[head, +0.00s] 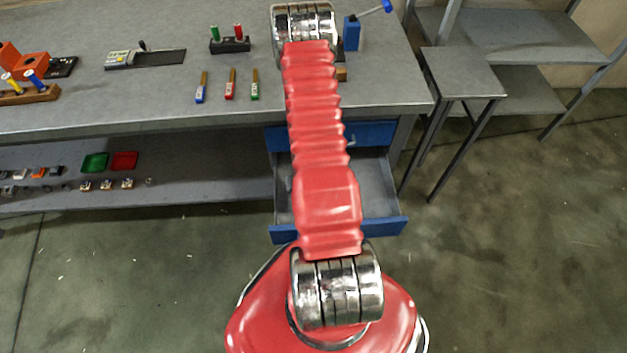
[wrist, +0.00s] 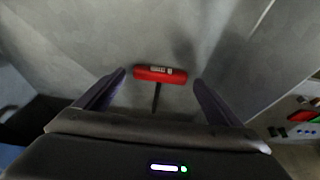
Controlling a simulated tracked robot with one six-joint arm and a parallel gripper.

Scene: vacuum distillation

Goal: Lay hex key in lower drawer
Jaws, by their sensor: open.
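The hex key (wrist: 160,75) has a red T-shaped handle and a dark shaft. In the wrist view it lies over a grey surface that looks like the floor of the lower drawer (wrist: 70,40); whether it fully rests there is hard to tell. My gripper (wrist: 159,82) is open, with one finger on each side of the handle and gaps at both ends. In the head view the lower drawer (head: 388,229) is pulled out, with a blue front and grey inside. My arm covers its middle and hides my gripper and the hex key.
The blue upper drawer (head: 372,134) looks shut above the lower one. The workbench (head: 150,95) holds several tools. A lower shelf (head: 200,180) with green and red trays lies left of the drawers. A small side table (head: 463,75) stands right. The floor in front is clear.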

